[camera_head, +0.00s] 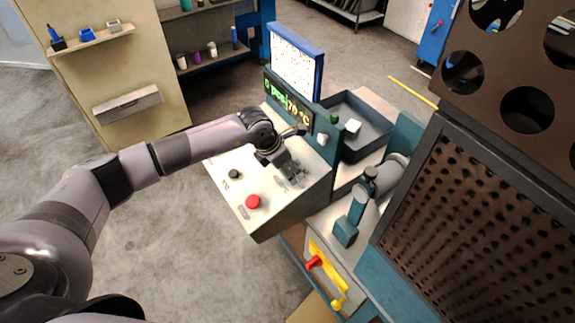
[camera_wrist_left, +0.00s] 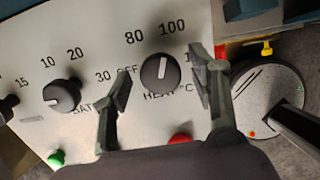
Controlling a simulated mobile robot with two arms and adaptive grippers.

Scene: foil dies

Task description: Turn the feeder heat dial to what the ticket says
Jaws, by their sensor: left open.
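The heat dial (camera_wrist_left: 160,72) is a round black knob on the pale panel in the left wrist view, above the label "HEAT °C". OFF, 80 and 100 show around it, with another mark partly hidden at right. Its white pointer line points up, between 80 and 100. My left gripper (camera_wrist_left: 161,78) is open, one finger on each side of the dial; I cannot tell whether they touch it. In the head view my left gripper (camera_head: 293,173) is over the panel and hides the dial. The ticket (camera_head: 297,67) is likely the white sheet in a blue frame; its text is unreadable.
The display (camera_head: 288,100) reads about 70 °C. A batch dial (camera_wrist_left: 62,95) stands left of the heat dial. A red button (camera_head: 253,201) and a black knob (camera_head: 234,173) sit on the panel. A dark bin (camera_head: 365,145) and perforated machine guard (camera_head: 470,220) stand at right.

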